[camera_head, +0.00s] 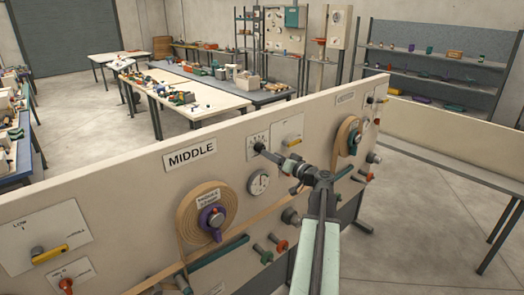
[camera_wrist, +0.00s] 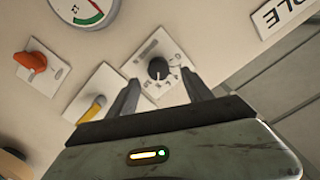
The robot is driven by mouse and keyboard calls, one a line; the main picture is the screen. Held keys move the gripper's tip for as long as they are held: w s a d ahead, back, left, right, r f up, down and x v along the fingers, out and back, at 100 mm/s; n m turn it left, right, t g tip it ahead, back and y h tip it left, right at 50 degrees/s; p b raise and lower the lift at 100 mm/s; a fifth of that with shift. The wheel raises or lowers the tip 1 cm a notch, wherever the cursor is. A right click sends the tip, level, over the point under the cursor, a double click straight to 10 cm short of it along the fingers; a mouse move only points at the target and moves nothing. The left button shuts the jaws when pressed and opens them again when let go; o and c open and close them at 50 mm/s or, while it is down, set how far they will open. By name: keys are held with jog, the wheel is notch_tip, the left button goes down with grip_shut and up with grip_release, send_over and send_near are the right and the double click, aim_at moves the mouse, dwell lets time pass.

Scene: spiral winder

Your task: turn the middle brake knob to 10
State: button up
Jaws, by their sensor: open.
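The middle brake knob (camera_wrist: 158,68) is a small black round knob on a white square plate with a printed scale. In the head view the knob (camera_head: 259,147) sits right of the MIDDLE sign (camera_head: 190,154). My gripper (camera_wrist: 160,90) is open and empty, with its two dark fingers pointing at the panel. The knob shows in the gap between the fingertips, a little beyond them; I cannot tell the exact distance. In the head view my gripper (camera_head: 268,154) is close to the knob's plate. The scale numbers are too small to read.
A yellow lever (camera_wrist: 94,112) on a white plate is close to the left finger. An orange knob (camera_wrist: 32,62) and a gauge (camera_wrist: 84,8) lie farther left. A tan roll with a purple hub (camera_head: 211,217) stands below the MIDDLE sign. Worktables (camera_head: 190,92) stand behind the panel.

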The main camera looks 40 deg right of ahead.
aim_at(260, 148)
jog(key=w, duration=0.6)
jog(key=shift+w+d, duration=0.2)
jog(key=shift+d, duration=0.15)
